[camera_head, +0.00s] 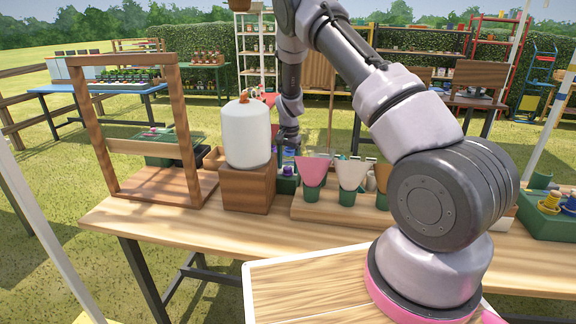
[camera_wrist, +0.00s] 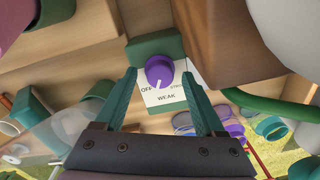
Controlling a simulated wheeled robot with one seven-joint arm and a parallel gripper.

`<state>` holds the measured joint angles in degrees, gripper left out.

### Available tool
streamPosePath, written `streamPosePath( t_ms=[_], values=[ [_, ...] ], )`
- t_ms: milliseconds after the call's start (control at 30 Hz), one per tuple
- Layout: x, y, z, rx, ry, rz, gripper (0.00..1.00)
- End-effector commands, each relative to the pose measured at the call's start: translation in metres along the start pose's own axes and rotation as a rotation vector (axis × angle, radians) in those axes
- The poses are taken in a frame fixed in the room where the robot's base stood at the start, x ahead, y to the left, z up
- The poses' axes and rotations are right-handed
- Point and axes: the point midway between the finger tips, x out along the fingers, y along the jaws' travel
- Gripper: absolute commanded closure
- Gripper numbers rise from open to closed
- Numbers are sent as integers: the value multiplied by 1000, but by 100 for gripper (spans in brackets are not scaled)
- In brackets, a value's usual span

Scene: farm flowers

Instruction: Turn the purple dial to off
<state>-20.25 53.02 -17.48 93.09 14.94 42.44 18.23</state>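The purple dial (camera_wrist: 160,71) shows in the wrist view on a white label plate (camera_wrist: 163,98). "OFF" is printed at its lower left, "WEAK" below it, and a partly hidden word at the right. The dial's white pointer faces down and slightly left, between "OFF" and "WEAK". My gripper (camera_wrist: 159,77) is open, with one green finger on each side of the dial. I cannot tell whether either finger touches it.
The white tank (camera_head: 247,132) stands on a wooden block (camera_head: 248,190) close left of my gripper. A wooden frame (camera_head: 100,130) stands further left on the table. Several potted wrapped cones, including a pink one (camera_head: 313,171), stand to the right. The table's front left is clear.

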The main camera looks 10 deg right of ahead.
Motion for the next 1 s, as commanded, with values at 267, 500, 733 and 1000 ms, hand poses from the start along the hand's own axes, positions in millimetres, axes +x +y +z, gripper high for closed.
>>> streamPosePath(
  t_ms=[267,500,733,1000],
  values=[
    [-8,0,0,-1,1,-1,28],
    [-52,-1,0,-1,2,-4,28],
    [-92,-1,0,0,1,-2,28],
    [-108,0,0,0,0,0,28]
  ],
)
